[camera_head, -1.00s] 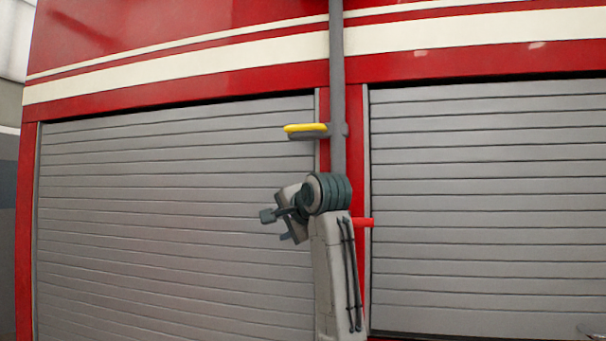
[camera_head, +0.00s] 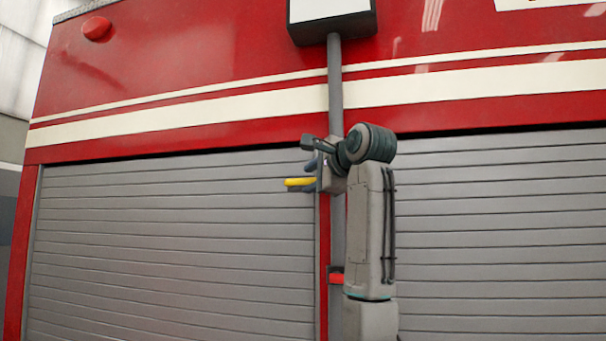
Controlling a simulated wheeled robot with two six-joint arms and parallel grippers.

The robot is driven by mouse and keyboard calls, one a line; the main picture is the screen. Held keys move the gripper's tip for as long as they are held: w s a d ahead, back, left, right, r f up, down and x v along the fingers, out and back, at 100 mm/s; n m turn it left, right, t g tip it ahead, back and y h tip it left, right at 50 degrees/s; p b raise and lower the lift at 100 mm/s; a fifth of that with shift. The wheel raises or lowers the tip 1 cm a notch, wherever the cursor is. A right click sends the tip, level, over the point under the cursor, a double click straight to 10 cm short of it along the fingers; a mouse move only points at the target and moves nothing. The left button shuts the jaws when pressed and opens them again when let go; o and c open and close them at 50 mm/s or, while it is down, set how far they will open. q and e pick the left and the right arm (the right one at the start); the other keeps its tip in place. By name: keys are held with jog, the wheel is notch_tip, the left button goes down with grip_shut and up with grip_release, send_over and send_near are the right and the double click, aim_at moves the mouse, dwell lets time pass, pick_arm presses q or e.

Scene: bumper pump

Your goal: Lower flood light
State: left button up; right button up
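The flood light (camera_head: 333,22), a dark box with a white face, sits on top of a grey vertical pole (camera_head: 335,90); its upper part is cut off by the picture's edge. A yellow-topped handle (camera_head: 300,182) sticks out to the left from the pole. A small red piece (camera_head: 337,279) is lower on the pole. My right gripper (camera_head: 311,154) is just above the yellow handle, beside the pole, fingers apart and nothing seen between them. My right wrist hides part of the pole; whether a finger touches the handle cannot be told. My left gripper is out of view.
Behind the pole is a red truck side (camera_head: 180,80) with white stripes. Grey roller shutters (camera_head: 170,250) lie left and right of the pole. A red lamp (camera_head: 97,28) is at the upper left. The space left of the handle is clear.

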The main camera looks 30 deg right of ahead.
aim_at(306, 180)
jog(key=w, duration=0.1)
jog(key=w+p, duration=0.1)
jog(key=w, duration=0.1)
jog(key=shift+w+d+f, duration=0.1)
jog(key=shift+w+f, duration=0.05)
jog(key=shift+w, duration=0.1)
jog(key=shift+w+f, duration=0.15)
jog(key=shift+w, duration=0.15)
grip_shut()
